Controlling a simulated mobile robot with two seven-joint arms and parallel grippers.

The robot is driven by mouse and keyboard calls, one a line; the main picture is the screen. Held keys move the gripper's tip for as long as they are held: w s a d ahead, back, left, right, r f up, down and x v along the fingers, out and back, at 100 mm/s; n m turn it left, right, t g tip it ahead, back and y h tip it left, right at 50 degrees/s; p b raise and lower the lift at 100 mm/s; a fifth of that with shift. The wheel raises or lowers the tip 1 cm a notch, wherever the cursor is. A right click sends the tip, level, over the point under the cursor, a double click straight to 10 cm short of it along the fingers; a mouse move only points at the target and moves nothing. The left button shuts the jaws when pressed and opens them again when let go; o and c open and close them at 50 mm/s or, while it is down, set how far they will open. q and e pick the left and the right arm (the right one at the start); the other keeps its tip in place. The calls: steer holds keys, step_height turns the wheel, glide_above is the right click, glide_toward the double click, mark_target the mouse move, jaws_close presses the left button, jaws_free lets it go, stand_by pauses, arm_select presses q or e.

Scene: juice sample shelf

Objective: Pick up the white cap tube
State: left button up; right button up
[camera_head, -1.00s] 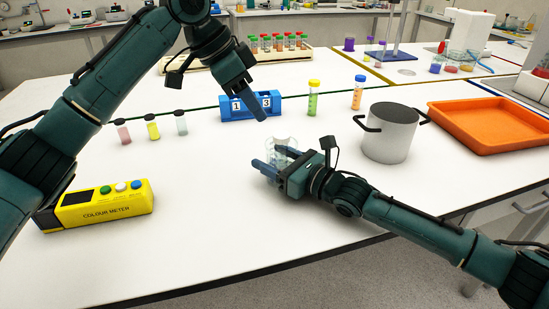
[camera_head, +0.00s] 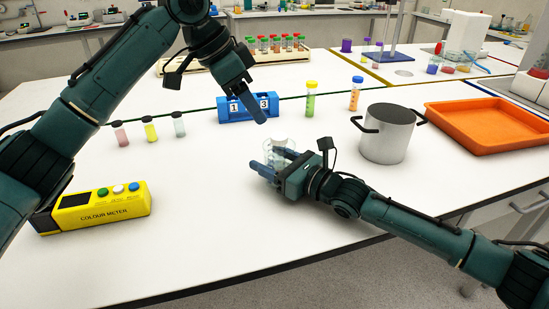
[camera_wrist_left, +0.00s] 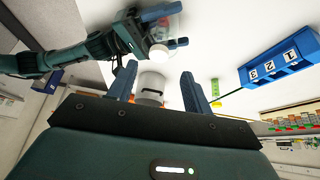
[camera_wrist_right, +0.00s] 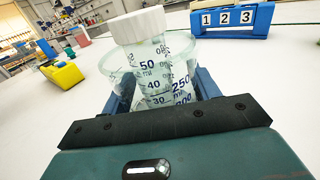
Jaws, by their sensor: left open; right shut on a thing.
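The white cap tube (camera_wrist_right: 140,58) stands inside a clear graduated glass beaker (camera_wrist_right: 186,88), its wide white cap above the rim. In the head view the beaker (camera_head: 281,146) is faint near the table's middle. My right gripper (camera_head: 268,163) has its fingers on opposite sides of the beaker, spread wider than the tube, and appears shut on the beaker. I cannot tell whether the beaker is lifted. The white cap (camera_wrist_left: 158,53) also shows in the left wrist view. My left gripper (camera_head: 256,108) is open and empty, pointing down in front of the blue rack.
A blue numbered rack (camera_head: 235,114) stands behind the beaker. A grey pot (camera_head: 388,140) and an orange tray (camera_head: 480,130) are on the right. Three small vials (camera_head: 150,131) and a yellow colour meter (camera_head: 100,212) are on the left. The front middle of the table is clear.

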arm_select(q)
steer(key=shift+o, duration=0.6)
steer(key=shift+s+d+r+n, duration=0.2)
steer(key=shift+d+r+n, duration=0.15)
steer(key=shift+n, duration=0.15)
step_height(320, 180, up, 2)
steer(key=s+d+n+t+y, duration=0.1)
steer(key=n+y, duration=0.1)
steer(key=n, duration=0.2)
steer(key=n+t+y, duration=0.1)
steer(key=n, duration=0.3)
glide_above(279, 136)
steer(key=s+a, duration=0.2)
steer(key=f, duration=0.4)
steer(key=shift+s+d+f, duration=0.1)
steer(key=shift+s+d, duration=0.05)
steer(key=shift+d, duration=0.05)
steer(key=shift+x, duration=2.6)
steer(key=shift+d, duration=0.1)
steer(key=shift+c, duration=0.5)
jaws_close()
